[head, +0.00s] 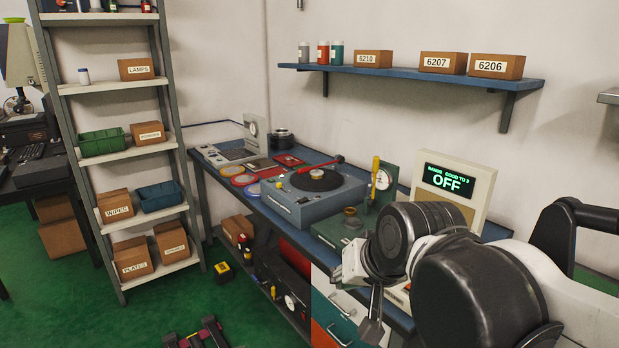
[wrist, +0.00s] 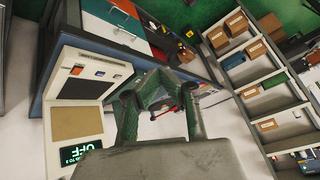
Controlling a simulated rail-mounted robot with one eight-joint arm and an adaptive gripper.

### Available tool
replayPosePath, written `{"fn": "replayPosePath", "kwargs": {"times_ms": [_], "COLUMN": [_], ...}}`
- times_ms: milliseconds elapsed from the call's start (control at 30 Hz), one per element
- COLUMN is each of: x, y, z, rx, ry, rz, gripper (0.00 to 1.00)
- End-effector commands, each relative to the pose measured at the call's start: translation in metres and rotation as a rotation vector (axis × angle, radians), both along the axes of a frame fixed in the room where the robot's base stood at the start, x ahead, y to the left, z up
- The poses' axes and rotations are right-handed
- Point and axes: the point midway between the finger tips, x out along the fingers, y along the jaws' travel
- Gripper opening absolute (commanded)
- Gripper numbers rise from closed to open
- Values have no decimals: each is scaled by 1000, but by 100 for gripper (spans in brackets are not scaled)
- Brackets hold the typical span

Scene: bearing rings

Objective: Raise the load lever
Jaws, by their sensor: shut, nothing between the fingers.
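A yellow-handled lever (head: 375,166) stands upright on the green gauge stand (head: 388,188), beside a round dial; I take it for the load lever, though no label shows. A second lever, a red arm (head: 322,163), reaches over the dark disc of the grey turntable unit (head: 314,204). My gripper (head: 372,328) is low at the bench's front edge, apart from both levers. Its fingers (wrist: 160,88) show in the wrist view, shut and empty. My wrist and arm hide the right end of the bench.
The display box (head: 455,186) reads OFF; its panel (wrist: 82,92) is close in the wrist view. A shelf with labelled boxes (head: 373,59) hangs above the bench. A ladder rack (head: 126,154) stands left. Drawers (head: 335,318) are under the bench.

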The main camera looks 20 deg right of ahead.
Motion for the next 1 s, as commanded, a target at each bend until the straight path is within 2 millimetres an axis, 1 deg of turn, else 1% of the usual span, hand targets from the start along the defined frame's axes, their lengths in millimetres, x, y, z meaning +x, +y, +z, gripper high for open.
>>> {"fn": "replayPosePath", "kwargs": {"times_ms": [33, 200, 367, 500, 733, 1000], "x": [14, 56, 98, 136, 198, 273], "y": [1, 5, 6, 6, 3, -7], "z": [8, 27, 42, 53, 65, 71], "rx": [39, 180, 312, 429, 623, 854], "ry": [-2, -7, -7, -5, 5, 25], "rz": [-31, -136, -236, -322, -460, -619], "gripper": [0, 0, 0, 0, 0, 0]}}
